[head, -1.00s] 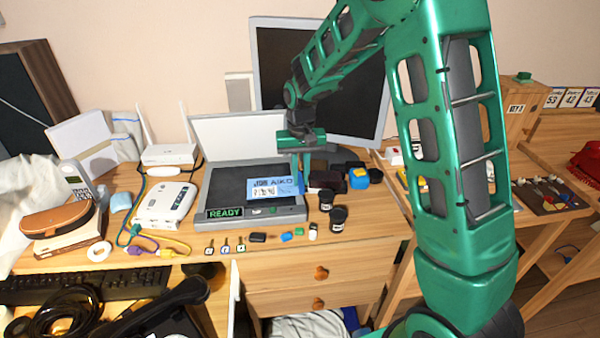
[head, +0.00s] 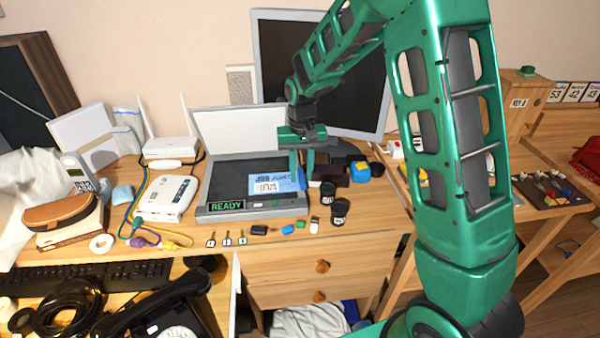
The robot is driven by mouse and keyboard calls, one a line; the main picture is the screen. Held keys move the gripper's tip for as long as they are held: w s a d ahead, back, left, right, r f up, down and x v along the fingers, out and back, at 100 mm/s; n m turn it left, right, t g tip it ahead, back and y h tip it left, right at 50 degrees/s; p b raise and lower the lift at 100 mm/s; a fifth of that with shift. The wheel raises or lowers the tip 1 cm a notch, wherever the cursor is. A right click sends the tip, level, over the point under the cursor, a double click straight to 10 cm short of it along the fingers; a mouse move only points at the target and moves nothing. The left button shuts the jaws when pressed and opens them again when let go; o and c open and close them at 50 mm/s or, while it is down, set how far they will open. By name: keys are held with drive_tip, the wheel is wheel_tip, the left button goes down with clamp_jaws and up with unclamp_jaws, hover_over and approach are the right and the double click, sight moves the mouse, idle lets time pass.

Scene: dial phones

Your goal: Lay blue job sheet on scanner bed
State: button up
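The blue job sheet (head: 270,186), with printed lettering, lies at the right part of the dark scanner bed (head: 229,180). Its right end is close to the bed's right edge, under my gripper. The scanner's pale lid (head: 238,132) stands raised behind the bed, and its front panel reads READY. My gripper (head: 303,170) points down at the sheet's right end. Its two green fingers show apart with a gap between them. Whether a fingertip still touches the sheet cannot be told.
Dark canisters (head: 340,210) and a blue item (head: 360,172) stand right of the scanner. Small keys and coloured blocks lie along the desk front. A white device (head: 167,198) with cables is at the left. A monitor (head: 350,80) stands behind.

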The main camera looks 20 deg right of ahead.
drive_tip(key=shift+d, duration=0.25)
wheel_tip(320, 180, up, 11)
drive_tip(key=s+d+r+m, duration=0.1)
drive_tip(key=s+d+r, duration=0.2)
drive_tip(key=s+d, duration=0.4)
drive_tip(key=s+d+m, duration=0.1)
drive_tip(key=s+d, duration=0.2)
drive_tip(key=s, duration=0.6)
drive_tip(key=s+d+f+m, duration=0.1)
drive_tip(key=s+d, duration=0.2)
drive_tip(key=s, duration=0.7)
drive_tip(key=s+d+m, duration=0.1)
drive_tip(key=s+d, duration=0.3)
drive_tip(key=s, duration=0.6)
drive_tip(key=shift+s+f, duration=0.25)
drive_tip(key=shift+f, duration=0.1)
